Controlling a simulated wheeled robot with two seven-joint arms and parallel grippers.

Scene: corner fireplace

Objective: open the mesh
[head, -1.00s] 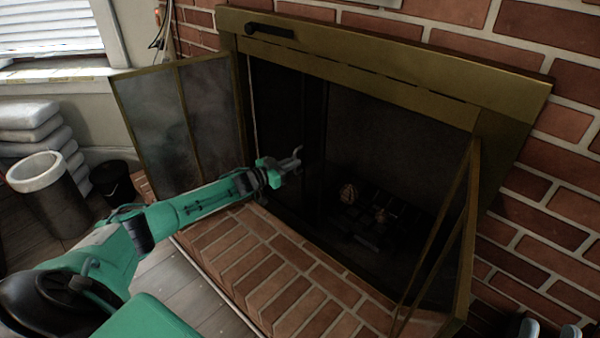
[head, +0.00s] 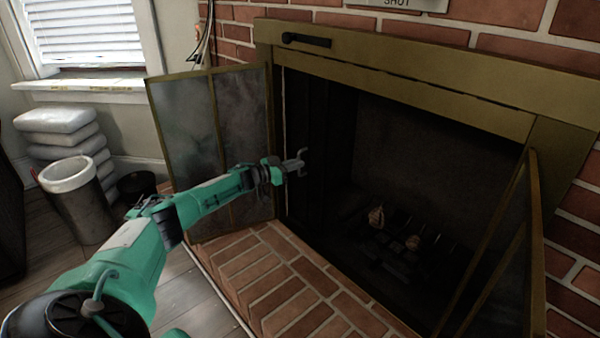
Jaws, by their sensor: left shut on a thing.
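The fireplace (head: 420,130) has a brass frame and a dark opening. A dark strip of mesh (head: 322,120) appears to hang at the left side of the opening; its edges are hard to make out in the shadow. My left gripper (head: 300,162) is at the left part of the opening, close to the brass edge. Its fingers are shut, seemingly on the mesh, though the grip itself is too dark to see. My right gripper is out of view.
The left glass door (head: 190,130) stands folded open behind my left arm. The right glass door (head: 535,250) stands open at the right. A brick hearth (head: 265,280) lies below. Burnt logs (head: 378,218) sit inside. A bin (head: 80,200) stands at far left.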

